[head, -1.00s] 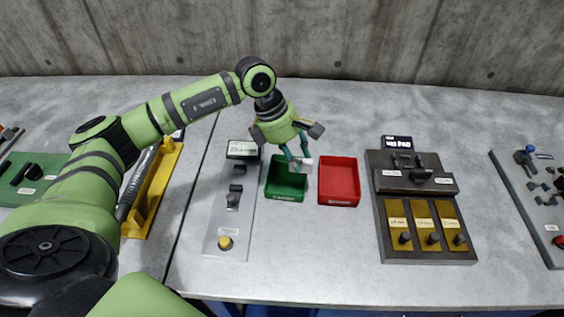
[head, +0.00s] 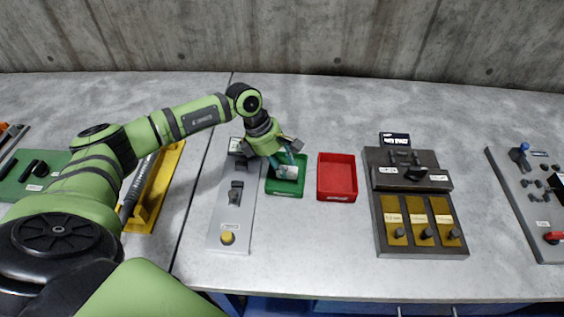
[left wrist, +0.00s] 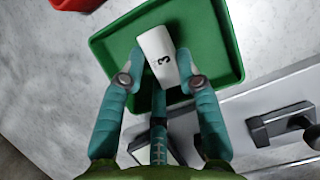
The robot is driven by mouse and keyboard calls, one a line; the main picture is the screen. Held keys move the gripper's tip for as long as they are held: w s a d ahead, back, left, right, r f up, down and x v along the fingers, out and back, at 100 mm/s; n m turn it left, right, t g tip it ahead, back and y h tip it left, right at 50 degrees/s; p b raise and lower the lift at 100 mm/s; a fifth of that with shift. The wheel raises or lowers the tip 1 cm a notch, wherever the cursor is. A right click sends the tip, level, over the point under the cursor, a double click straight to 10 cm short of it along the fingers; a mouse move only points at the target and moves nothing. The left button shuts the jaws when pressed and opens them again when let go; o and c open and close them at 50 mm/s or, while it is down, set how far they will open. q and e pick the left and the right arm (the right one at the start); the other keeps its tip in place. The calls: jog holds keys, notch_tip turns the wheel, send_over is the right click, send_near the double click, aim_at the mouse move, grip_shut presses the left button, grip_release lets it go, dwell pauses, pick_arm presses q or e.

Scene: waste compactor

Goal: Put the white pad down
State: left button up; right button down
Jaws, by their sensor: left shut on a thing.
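The white pad (left wrist: 156,50), marked with a dark "3", is held between the fingertips of my left gripper (left wrist: 157,76) in the left wrist view. In the head view my left gripper (head: 285,164) points down at the green tray (head: 284,193), with the white pad (head: 287,172) at its tips over the tray. In the left wrist view the green tray (left wrist: 222,40) lies behind the pad. I cannot tell whether the pad touches the tray floor. My right gripper is not in view.
A red tray (head: 337,194) stands just right of the green one. A grey control panel (head: 231,215) with a yellow knob is close on the left. A dark panel (head: 412,179) stands further right. The table front in the middle is bare.

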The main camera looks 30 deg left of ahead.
pick_arm(q)
jog(key=o, duration=0.9)
jog(key=shift+c, duration=0.2)
jog(key=b+v, duration=0.2)
jog(key=v, duration=1)
jog(key=shift+r, duration=0.15)
